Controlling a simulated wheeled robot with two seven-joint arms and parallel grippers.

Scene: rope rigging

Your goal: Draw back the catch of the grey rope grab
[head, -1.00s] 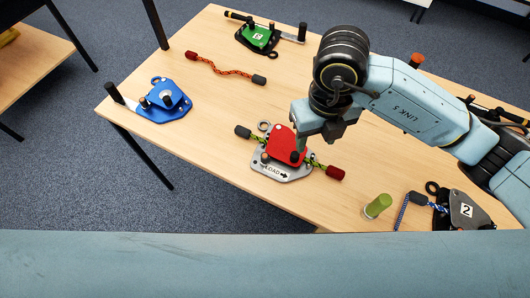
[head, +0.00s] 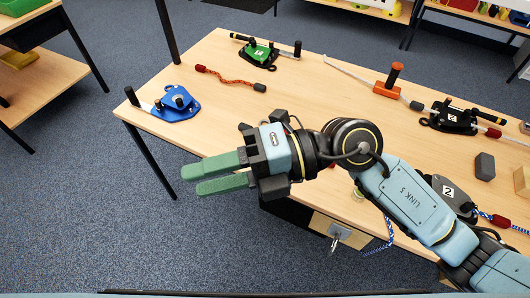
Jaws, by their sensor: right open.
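My right gripper (head: 191,180) is in front of the table's front edge, far left of the grey grab. Its two green fingers point left with a gap between them, open and empty. My left gripper is not in view.
A blue rope grab (head: 178,103), a green one (head: 259,53) and a black one (head: 452,117) lie on the table (head: 320,95). An orange piece with an upright handle (head: 392,77) and a dark grey block (head: 485,166) stand at the right.

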